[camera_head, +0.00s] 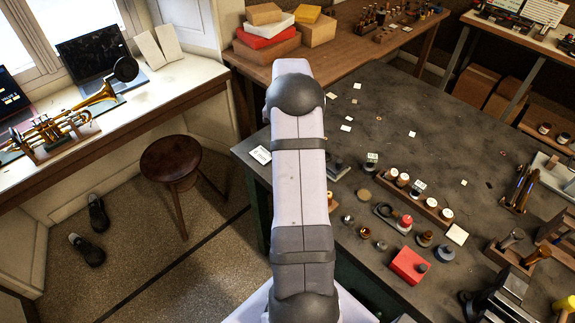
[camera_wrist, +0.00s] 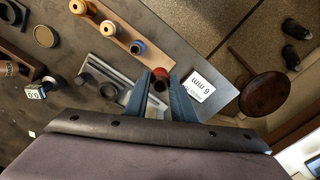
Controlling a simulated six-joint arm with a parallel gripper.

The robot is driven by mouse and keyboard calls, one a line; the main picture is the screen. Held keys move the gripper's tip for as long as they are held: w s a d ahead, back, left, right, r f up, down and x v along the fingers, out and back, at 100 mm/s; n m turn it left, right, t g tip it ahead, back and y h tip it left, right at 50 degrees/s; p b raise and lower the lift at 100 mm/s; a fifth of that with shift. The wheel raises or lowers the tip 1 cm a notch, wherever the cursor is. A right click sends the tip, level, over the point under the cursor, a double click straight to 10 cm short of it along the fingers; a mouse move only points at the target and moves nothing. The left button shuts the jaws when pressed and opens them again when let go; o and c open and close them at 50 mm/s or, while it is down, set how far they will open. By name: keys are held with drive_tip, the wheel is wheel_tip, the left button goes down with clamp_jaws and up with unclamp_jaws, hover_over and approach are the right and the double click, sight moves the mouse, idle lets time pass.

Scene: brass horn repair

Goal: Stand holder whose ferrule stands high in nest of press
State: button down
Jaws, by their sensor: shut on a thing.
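In the wrist view the two blue-grey fingers of my gripper (camera_wrist: 160,88) are shut on a small holder (camera_wrist: 161,76) with a red rim and a dark brown middle. Its lower part is hidden between the fingers. Just left of it is a pale grey metal frame (camera_wrist: 122,68), perhaps the press, with dark round parts (camera_wrist: 87,82) by its left end. The fingers cover part of this frame, so I cannot tell whether the holder touches it. In the head view my arm hides the gripper and the held holder.
A wooden strip (camera_wrist: 122,28) with several round pieces lies beside the frame. A "6 mm" card (camera_wrist: 198,87) lies to the right, near the bench edge. In the head view a rack (camera_head: 430,207), a red block (camera_head: 410,264) and small parts crowd the bench's right. A stool (camera_head: 176,160) stands left.

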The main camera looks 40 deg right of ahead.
idle(0.3)
drive_tip(key=shift+s+d+r, duration=0.1)
drive_tip(key=shift+s+d, duration=0.05)
drive_tip(key=shift+d, duration=0.05)
drive_tip(key=s+d+f, duration=0.1)
drive_tip(key=s+d, duration=0.1)
drive_tip(key=s+d+f+m+p, duration=0.1)
drive_tip(key=s+d, duration=0.1)
drive_tip(key=d, duration=0.1)
drive_tip(key=s+d+f+m+p, duration=0.1)
drive_tip(key=s+d, duration=0.1)
drive_tip(key=d, duration=0.1)
drive_tip(key=shift+s, duration=0.2)
drive_tip(key=d, duration=0.3)
drive_tip(key=shift+r, duration=0.3)
drive_tip(key=shift+w+d+r+n, duration=0.1)
drive_tip(key=shift+d+r+n, duration=0.1)
drive_tip(key=shift+r+n, duration=0.3)
drive_tip(key=shift+w+d+r+n, duration=0.15)
drive_tip(key=shift+r, duration=0.5)
drive_tip(key=shift+w+d+r+n, duration=0.1)
drive_tip(key=shift+d+r+n, duration=0.1)
drive_tip(key=shift+r+n, duration=0.3)
drive_tip(key=shift+r, duration=0.1)
